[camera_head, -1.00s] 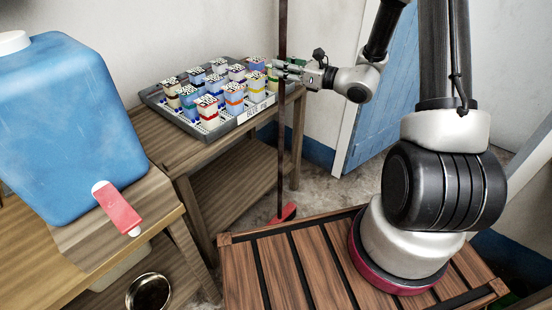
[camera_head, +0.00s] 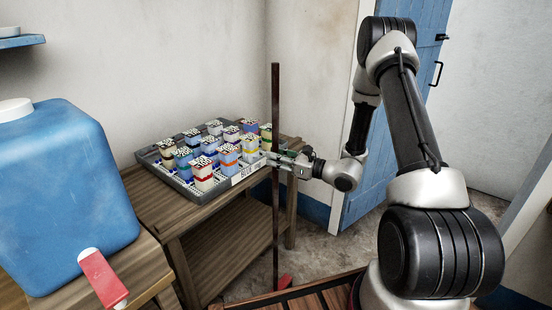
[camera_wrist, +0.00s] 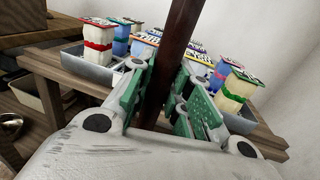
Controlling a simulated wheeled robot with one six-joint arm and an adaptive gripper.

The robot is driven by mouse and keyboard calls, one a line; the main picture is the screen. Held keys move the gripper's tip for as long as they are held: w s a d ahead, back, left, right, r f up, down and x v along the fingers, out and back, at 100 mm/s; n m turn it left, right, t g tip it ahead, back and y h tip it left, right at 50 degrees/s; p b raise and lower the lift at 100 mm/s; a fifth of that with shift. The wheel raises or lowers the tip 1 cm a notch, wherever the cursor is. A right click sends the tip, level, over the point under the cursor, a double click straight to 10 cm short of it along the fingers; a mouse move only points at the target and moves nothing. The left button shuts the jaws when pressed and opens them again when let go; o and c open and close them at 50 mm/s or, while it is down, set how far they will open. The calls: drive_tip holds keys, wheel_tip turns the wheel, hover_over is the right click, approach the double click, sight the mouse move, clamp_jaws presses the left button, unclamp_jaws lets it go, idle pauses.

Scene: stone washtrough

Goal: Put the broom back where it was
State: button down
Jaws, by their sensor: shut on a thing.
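The broom (camera_head: 276,110) stands upright, with a long dark brown handle. Its red head (camera_head: 285,281) shows low near the floor, partly hidden by the edge of my slatted deck. My gripper (camera_head: 276,160) is shut on the handle at about mid height, beside the right end of the wooden table. In the wrist view the handle (camera_wrist: 180,45) runs between the two green-padded fingers, slightly tilted in that picture. The broom's foot is mostly hidden, so I cannot tell whether it touches the floor.
A grey tray (camera_head: 190,196) of several coded jars sits on the wooden table (camera_head: 150,204), close to the handle. A blue water container (camera_head: 65,200) with a red tap stands at left. A blue door (camera_head: 362,205) is behind my arm. Some stone floor (camera_head: 322,243) is clear right of the table.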

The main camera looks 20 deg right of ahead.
drive_tip(key=shift+f, duration=0.15)
drive_tip(key=c, duration=1.3)
unclamp_jaws()
